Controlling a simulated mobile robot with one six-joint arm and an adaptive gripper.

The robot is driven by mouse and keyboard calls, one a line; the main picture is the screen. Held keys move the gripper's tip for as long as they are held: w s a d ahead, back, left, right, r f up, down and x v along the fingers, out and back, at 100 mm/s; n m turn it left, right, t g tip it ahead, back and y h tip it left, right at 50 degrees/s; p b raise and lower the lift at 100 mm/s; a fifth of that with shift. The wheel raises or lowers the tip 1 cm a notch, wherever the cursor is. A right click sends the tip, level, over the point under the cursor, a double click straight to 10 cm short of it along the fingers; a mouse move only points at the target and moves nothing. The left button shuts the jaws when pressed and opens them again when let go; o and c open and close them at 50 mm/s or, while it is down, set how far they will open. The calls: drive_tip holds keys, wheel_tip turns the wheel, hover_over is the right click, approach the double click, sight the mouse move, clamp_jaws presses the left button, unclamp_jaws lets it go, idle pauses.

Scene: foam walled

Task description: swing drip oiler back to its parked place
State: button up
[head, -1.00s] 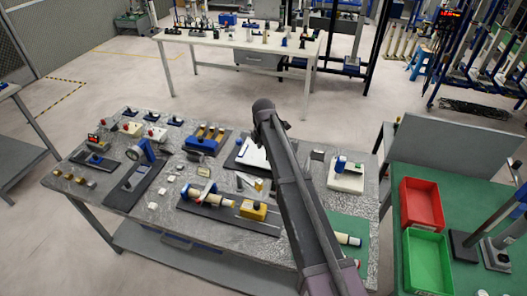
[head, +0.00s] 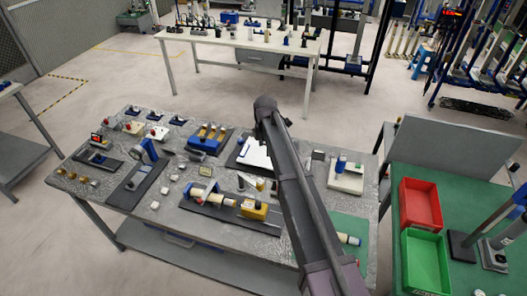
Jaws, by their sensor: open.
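No part can be told for sure as the drip oiler at this size. A blue piece with a round grey head (head: 148,149) stands tilted over a dark base plate (head: 131,194) on the left half of the grey workbench (head: 160,228). Nearer the bench front, a fixture with a cream cylinder and blue ring (head: 198,194) and a yellow block (head: 255,209) lies on another dark plate. My arm crosses the bench from the bottom right up to its elbow. My gripper does not show; the arm hides part of the bench behind it.
Several small blocks and fixtures crowd the bench, including a blue holder with yellow parts (head: 206,139) and a white block with a blue post (head: 346,174). At right, a green-topped table holds a red bin (head: 421,204) and a green bin (head: 426,260).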

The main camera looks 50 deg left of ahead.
drive_tip(key=shift+s+f+b, duration=0.4)
drive_tip(key=shift+s, duration=0.05)
drive_tip(key=c, duration=0.7)
drive_tip(key=s+f+t+b, duration=0.1)
drive_tip(key=s+b, duration=0.1)
drive_tip(key=s+f+t+b, duration=0.1)
drive_tip(key=s+f+b, duration=0.1)
drive_tip(key=s, duration=0.1)
drive_tip(key=s+f+t+h+b, duration=0.1)
drive_tip(key=s+f+b, duration=0.1)
drive_tip(key=s, duration=0.1)
drive_tip(key=shift+f+n+t, duration=0.2)
drive_tip(key=shift+n+t, duration=0.1)
drive_tip(key=shift+t, duration=0.1)
clamp_jaws()
drive_tip(key=s+f+t+b, duration=0.2)
drive_tip(key=s+t+b, duration=0.3)
drive_tip(key=s, duration=0.5)
drive_tip(key=shift+d+f+n+b, duration=0.15)
drive_tip(key=shift+f+n+b, duration=0.15)
drive_tip(key=shift+b, duration=0.85)
